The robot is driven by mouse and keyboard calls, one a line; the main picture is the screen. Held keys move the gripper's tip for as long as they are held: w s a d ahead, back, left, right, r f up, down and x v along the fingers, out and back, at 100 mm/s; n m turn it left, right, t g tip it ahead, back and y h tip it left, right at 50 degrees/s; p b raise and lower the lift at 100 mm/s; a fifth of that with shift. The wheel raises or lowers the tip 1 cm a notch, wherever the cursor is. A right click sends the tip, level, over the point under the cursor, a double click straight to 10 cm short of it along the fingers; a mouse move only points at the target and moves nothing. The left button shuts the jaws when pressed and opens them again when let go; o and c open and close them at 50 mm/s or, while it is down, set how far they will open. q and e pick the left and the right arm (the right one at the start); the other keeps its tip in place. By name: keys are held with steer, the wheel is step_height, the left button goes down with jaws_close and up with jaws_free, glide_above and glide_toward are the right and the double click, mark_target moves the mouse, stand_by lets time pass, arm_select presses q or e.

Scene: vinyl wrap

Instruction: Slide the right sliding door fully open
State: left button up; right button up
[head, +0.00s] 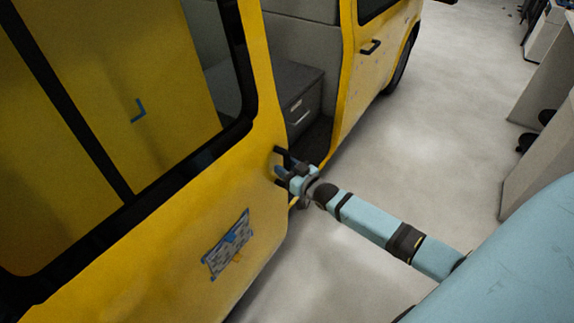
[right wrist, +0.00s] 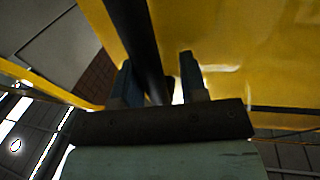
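The yellow sliding door (head: 185,240) of the van fills the left of the head view, with a dark-framed window. It stands partly open; a gap at its right edge shows the van's interior. Its black handle (head: 282,153) is near that edge. My right gripper (head: 284,167) is at the handle. In the right wrist view the black handle bar (right wrist: 143,45) runs between the two fingers of my right gripper (right wrist: 155,75). The fingers are apart, with a bright gap between the bar and the right finger. My left gripper is not in view.
The yellow front door (head: 358,80) with its own black handle (head: 371,47) lies beyond the opening. A grey drawer box (head: 295,95) stands inside the van. The pale floor (head: 450,130) to the right is clear, up to grey furniture (head: 540,150) at the right edge.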

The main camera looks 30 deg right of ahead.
steer(key=shift+o, duration=0.4)
steer(key=shift+r, duration=0.15)
steer(key=shift+s+d, duration=0.15)
steer(key=shift+s, duration=0.2)
steer(key=s+d+b, duration=0.2)
steer(key=s, duration=1.1)
steer(key=shift+d, duration=0.2)
